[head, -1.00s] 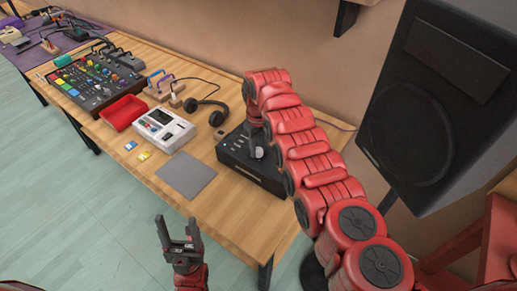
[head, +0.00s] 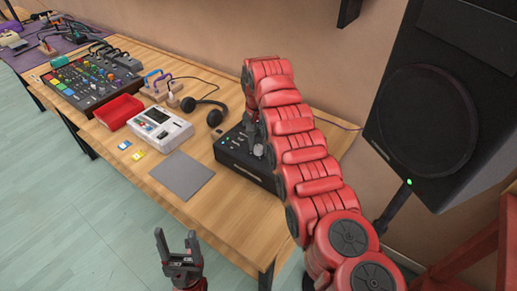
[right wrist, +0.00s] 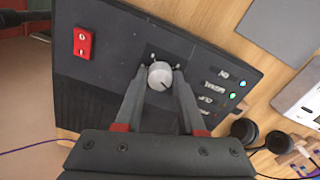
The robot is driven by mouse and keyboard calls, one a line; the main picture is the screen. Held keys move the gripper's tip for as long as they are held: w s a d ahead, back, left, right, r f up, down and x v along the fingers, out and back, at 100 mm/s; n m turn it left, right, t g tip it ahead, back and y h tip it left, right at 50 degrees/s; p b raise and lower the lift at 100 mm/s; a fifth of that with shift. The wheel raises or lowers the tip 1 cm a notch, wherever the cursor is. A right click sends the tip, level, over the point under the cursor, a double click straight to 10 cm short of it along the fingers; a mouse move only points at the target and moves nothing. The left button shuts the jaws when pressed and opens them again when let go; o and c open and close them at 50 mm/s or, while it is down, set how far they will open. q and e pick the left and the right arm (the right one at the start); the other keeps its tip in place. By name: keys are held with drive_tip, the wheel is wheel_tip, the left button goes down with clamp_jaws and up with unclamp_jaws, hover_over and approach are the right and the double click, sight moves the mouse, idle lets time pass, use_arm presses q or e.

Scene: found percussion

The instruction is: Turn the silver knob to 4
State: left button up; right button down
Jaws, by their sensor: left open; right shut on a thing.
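The silver knob (right wrist: 160,75) sits on the top panel of a black box (right wrist: 108,60) in the right wrist view. My right gripper (right wrist: 162,74) is shut on the knob, one dark finger on each side. A short dark line shows on the knob's face. Small white marks lie near the knob, too small to read. In the head view the black box (head: 232,152) stands on the wooden table, and my right arm hides part of it. My left gripper (head: 179,241) is open and empty in front of the table, away from the box.
A red switch (right wrist: 82,43) and several small lights are on the box. Headphones (head: 205,108), a grey mat (head: 182,176), a white device (head: 160,128), a red tray (head: 120,112) and a mixer (head: 90,80) share the table. A large speaker (head: 437,110) stands at right.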

drive_tip(key=m+b, duration=0.1)
drive_tip(key=m, duration=0.2)
drive_tip(key=shift+m, duration=0.4)
drive_tip(key=m, duration=0.4)
drive_tip(key=m+p, duration=0.1)
drive_tip(key=m, duration=0.5)
drive_tip(key=shift+m, duration=0.4)
drive_tip(key=m+p, duration=0.1)
drive_tip(key=m, duration=0.5)
drive_tip(key=shift+m, duration=0.3)
drive_tip(key=c, duration=0.5)
unclamp_jaws()
drive_tip(key=shift+r, duration=0.1)
